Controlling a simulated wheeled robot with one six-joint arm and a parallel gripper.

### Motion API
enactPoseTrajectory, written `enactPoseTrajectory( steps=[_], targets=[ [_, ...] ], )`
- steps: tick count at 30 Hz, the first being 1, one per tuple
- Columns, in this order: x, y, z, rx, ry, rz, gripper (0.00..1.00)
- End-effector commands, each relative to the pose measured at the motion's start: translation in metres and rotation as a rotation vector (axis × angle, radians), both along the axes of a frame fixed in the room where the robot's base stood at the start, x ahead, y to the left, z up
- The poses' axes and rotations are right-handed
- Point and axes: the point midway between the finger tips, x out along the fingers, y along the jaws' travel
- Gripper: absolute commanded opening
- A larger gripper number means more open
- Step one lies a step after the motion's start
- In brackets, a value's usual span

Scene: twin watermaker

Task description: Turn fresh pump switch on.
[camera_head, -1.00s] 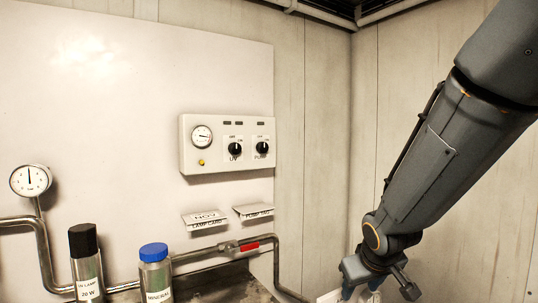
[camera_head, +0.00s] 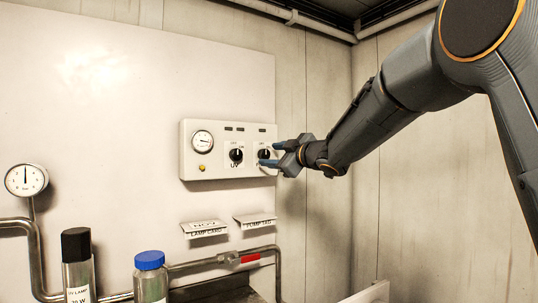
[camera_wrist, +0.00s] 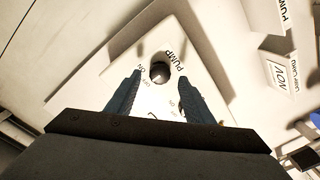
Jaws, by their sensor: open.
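The pump switch (camera_head: 264,154) is a black round knob at the right of a white control panel (camera_head: 215,167) on the wall. Its label is partly covered by my gripper in the head view. In the wrist view the pump knob (camera_wrist: 160,72) shows above and between the fingertips, with the word PUMP beside it. My gripper (camera_head: 272,154) is open and empty, with its blue fingers in front of the panel's right end. In the wrist view the fingers (camera_wrist: 160,80) lie on either side of the knob. Whether they touch it cannot be told.
A similar UV knob (camera_head: 236,155) sits left of the pump switch. A gauge (camera_head: 202,142) is on the same panel. Below are two cards (camera_head: 205,228), a pipe with a red-handled valve (camera_head: 249,258), and a blue-capped bottle (camera_head: 150,262). The wall right of the panel is bare.

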Motion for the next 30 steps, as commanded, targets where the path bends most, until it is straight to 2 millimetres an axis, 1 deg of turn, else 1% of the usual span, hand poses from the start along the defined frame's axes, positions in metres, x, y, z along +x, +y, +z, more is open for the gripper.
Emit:
enactPoseTrajectory(
  steps=[3,6,16,23,24,30],
  targets=[
    [0.011,0.008,0.001,0.0,0.0,0.0,0.48],
    [0.017,0.012,0.0,0.0,0.002,-0.001,0.48],
    [0.019,0.014,0.0,0.001,0.001,-0.001,0.48],
    [0.019,0.014,0.0,0.0,0.001,-0.002,0.09],
    [0.019,0.014,0.0,0.0,0.001,-0.002,0.07],
    [0.019,0.014,0.0,0.012,0.01,-0.002,0.07]
  ],
)
